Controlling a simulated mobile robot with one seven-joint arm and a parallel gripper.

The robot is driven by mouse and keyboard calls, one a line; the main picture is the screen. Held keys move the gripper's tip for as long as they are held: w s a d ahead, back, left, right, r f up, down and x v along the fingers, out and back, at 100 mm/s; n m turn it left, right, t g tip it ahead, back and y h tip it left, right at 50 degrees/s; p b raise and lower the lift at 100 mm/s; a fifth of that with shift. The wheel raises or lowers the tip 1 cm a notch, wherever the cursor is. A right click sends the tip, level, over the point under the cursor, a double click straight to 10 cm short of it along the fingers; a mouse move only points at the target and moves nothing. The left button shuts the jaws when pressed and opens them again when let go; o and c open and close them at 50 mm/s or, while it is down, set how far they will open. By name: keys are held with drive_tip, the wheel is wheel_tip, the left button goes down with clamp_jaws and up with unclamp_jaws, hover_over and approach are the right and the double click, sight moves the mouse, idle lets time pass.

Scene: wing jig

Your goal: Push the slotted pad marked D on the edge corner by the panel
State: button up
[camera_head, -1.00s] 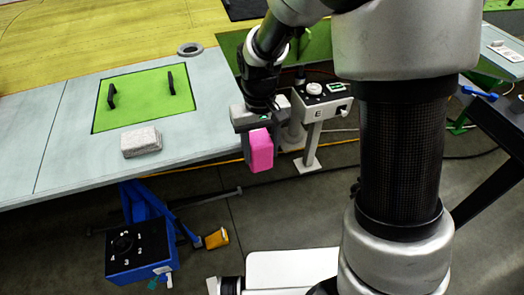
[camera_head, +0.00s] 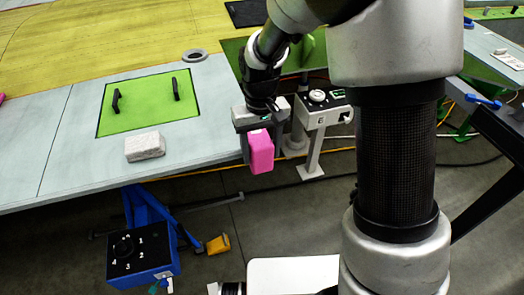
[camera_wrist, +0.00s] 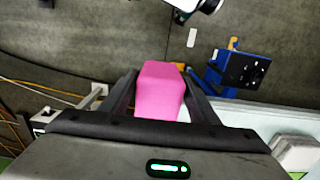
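A pink block (camera_head: 261,152) hangs between the fingers of my gripper (camera_head: 262,140), which is shut on it. In the wrist view the block (camera_wrist: 160,88) sits between the two dark fingers. No letter D or slot shows on its visible faces. The grey wing surface (camera_head: 75,150) has its edge and corner close to the left of my gripper in the head view. That corner is partly hidden by the gripper. The block appears clear of the edge, though its exact gap and height are hard to tell.
A white panel marked E (camera_head: 322,110) on a post stands just right of my gripper. A green hatch (camera_head: 148,105) with black handles and a pale block (camera_head: 145,146) are on the wing. A blue dial box (camera_head: 142,255) stands below. A pink piece (camera_head: 2,97) shows at the left edge.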

drive_tip(key=shift+o, duration=1.3)
wheel_tip(320, 180, up, 17)
drive_tip(key=shift+w+r, duration=0.15)
drive_tip(key=shift+w, duration=0.1)
drive_tip(key=s+d+r+m+t, duration=0.1)
drive_tip(key=s+d+t, duration=0.2)
drive_tip(key=s+d, duration=0.3)
drive_tip(key=s+d+r+m+t, duration=0.2)
drive_tip(key=s+d, duration=0.4)
drive_tip(key=s, duration=0.5)
drive_tip(key=shift+d+r+t, duration=0.15)
drive_tip(key=shift+d+t, duration=0.15)
drive_tip(key=shift+t, duration=0.2)
